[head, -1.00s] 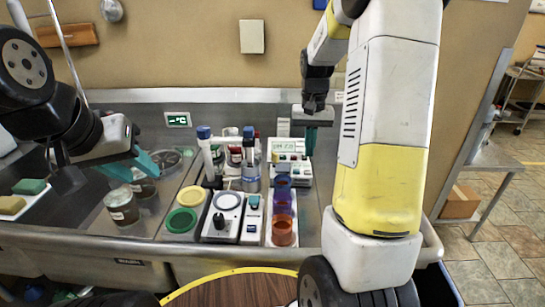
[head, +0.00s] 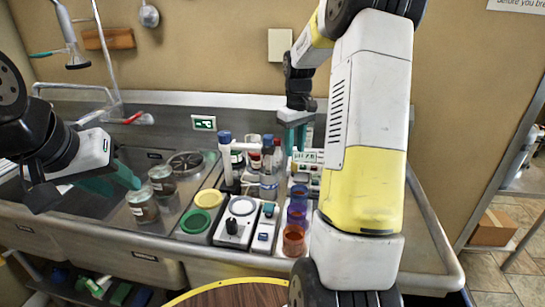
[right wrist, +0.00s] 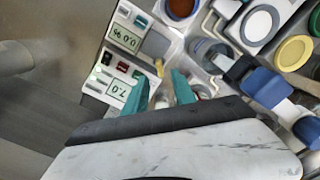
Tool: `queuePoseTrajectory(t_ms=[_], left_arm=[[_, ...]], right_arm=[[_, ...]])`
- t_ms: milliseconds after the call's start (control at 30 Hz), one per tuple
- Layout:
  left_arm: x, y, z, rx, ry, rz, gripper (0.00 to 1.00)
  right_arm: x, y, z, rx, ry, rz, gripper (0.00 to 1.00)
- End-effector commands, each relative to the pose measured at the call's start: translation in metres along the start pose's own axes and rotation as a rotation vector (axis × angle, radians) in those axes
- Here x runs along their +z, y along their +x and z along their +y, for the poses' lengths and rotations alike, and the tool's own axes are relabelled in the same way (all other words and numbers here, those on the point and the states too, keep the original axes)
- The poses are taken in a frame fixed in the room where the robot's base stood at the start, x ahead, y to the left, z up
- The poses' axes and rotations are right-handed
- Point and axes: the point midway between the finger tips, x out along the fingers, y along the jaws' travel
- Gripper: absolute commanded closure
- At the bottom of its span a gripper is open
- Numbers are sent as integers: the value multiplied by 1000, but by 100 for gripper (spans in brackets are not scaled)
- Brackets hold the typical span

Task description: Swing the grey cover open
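I cannot pick out a grey cover with certainty in either view. White meters with displays stand under my right gripper (head: 294,115); one meter (head: 307,157) is partly hidden by it in the head view. In the right wrist view two display meters (right wrist: 138,32) (right wrist: 121,90) lie left of and beyond the fingers. The right gripper's teal fingertips (right wrist: 160,90) are apart, with nothing clearly held between them. My left gripper (head: 122,178) hangs above the sink near two jars; its finger gap is not clear.
Blue-capped tubes (head: 225,145), a green dish (head: 195,222), a yellow ring dish (head: 209,198), a knobbed grey-white device (head: 236,221) and blue and orange cups (head: 294,238) crowd the counter. A faucet (head: 130,118) rises behind.

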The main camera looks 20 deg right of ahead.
Motion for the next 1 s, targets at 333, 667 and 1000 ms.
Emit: queuePoseTrajectory(t_ms=[333, 667, 1000], left_arm=[[0, 0, 0, 0, 0, 0, 64], [0, 0, 0, 0, 0, 0, 64], [0, 0, 0, 0, 0, 0, 64]], right_arm=[[1, 54, 0, -1, 2, -3, 68], [0, 65, 0, 0, 4, 0, 68], [0, 64, 0, 0, 4, 0, 100]])
